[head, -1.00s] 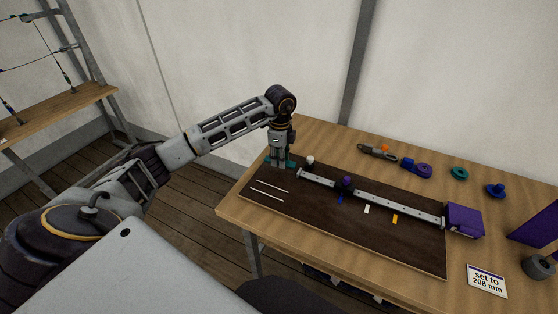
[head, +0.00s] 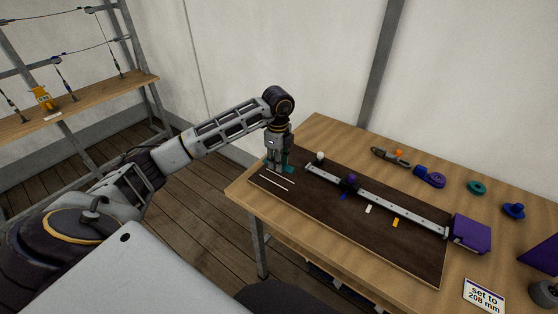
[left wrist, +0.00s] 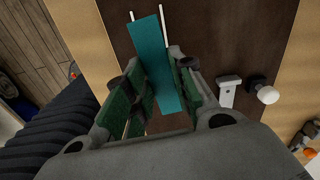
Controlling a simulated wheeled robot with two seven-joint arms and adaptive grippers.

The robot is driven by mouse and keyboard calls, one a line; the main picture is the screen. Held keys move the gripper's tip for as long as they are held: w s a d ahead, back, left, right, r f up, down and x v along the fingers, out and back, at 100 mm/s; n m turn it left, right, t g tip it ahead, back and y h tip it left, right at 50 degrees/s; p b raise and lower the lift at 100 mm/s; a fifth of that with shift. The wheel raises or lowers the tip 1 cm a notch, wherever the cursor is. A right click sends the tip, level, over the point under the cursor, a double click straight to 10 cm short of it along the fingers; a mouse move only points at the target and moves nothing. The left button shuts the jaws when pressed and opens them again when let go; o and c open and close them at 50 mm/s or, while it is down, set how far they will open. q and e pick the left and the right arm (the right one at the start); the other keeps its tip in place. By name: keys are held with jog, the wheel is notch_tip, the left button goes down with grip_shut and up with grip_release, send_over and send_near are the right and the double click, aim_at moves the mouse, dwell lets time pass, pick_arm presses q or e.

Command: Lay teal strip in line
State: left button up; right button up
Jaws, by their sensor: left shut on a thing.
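The teal strip (left wrist: 160,70) is a flat bar between the fingers of my left gripper (left wrist: 158,88) in the left wrist view. In the head view my left gripper (head: 278,168) points down at the left end of the dark board (head: 350,216), and a bit of teal shows beside its fingers. It is shut on the strip. Two thin white lines (head: 277,182) lie on the board just in front of the gripper. In the left wrist view the strip's far end lies between the lines, slightly tilted to them. I cannot tell whether the strip touches the board. My right gripper is not in view.
A metal rail (head: 385,201) with a purple slider (head: 351,181) and purple end block (head: 472,234) crosses the board. A white knob (left wrist: 267,94) stands close right of the gripper. Tools and a teal ring (head: 476,187) lie behind. A "set to 208 mm" card (head: 484,296) lies in front.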

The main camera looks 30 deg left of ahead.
pick_arm(q)
jog(key=shift+s+m, duration=0.25)
jog(key=shift+m, duration=0.05)
jog(key=shift+a, duration=0.2)
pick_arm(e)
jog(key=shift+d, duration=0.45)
pick_arm(q)
jog(key=shift+d+m, duration=0.1)
jog(key=shift+m, duration=0.2)
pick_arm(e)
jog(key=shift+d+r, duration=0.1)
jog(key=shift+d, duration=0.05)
pick_arm(q)
jog(key=shift+f, duration=0.1)
jog(key=shift+f+b, duration=0.65)
jog(key=shift+f, duration=0.45)
jog(key=shift+f+b, duration=0.4)
jog(key=shift+f, duration=0.35)
jog(key=shift+r, duration=0.2)
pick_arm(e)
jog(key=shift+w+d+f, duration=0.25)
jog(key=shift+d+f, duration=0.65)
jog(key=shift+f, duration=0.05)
